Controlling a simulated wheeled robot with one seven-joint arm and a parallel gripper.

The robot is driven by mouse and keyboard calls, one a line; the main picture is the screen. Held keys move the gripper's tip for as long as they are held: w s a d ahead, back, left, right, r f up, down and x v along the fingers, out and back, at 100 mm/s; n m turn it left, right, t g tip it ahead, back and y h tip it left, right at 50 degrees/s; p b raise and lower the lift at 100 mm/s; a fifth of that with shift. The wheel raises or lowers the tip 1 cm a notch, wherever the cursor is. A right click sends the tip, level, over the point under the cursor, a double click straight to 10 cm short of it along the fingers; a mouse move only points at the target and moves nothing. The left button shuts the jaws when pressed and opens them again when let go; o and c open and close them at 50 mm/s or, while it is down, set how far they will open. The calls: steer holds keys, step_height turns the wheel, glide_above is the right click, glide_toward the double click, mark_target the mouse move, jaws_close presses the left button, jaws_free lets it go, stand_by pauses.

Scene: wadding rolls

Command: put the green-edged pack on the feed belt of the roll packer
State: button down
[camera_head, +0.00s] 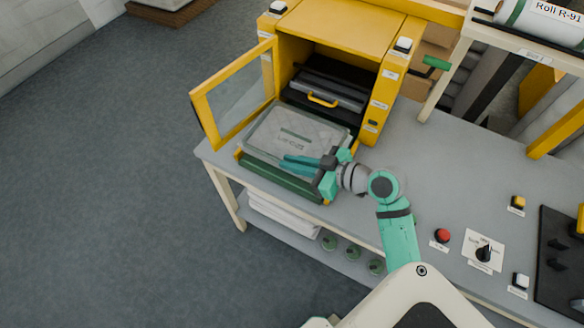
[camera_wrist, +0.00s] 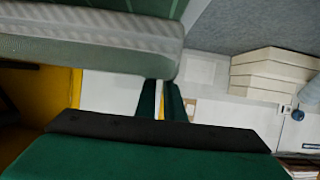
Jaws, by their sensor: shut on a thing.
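The green-edged pack (camera_head: 278,128), a flat grey-white padded block with a printed green strip on top, is at the open front of the yellow roll packer (camera_head: 345,28). In the wrist view the pack (camera_wrist: 90,35) fills the upper left. My gripper (camera_head: 290,165) has its teal fingers at the pack's near right corner and is shut on it. The dark green feed belt (camera_head: 275,178) shows along the pack's near side; the rest of it is hidden under the pack. I cannot tell whether the pack touches the belt or is held just above it.
The packer's yellow-framed door (camera_head: 235,88) stands open at the left. A dark drawer with a yellow handle (camera_head: 322,100) is inside the packer. A red button (camera_head: 442,235) and a dial panel (camera_head: 484,250) are farther right.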

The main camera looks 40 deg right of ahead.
mark_target(292, 174)
steer(key=shift+f, duration=1.55)
steer(key=shift+f, duration=0.6)
steer(key=c, duration=1.9)
jaws_free()
steer(key=shift+o, duration=0.2)
steer(key=shift+r, duration=0.45)
steer(key=v, duration=1.2)
steer(key=shift+d+r, duration=0.1)
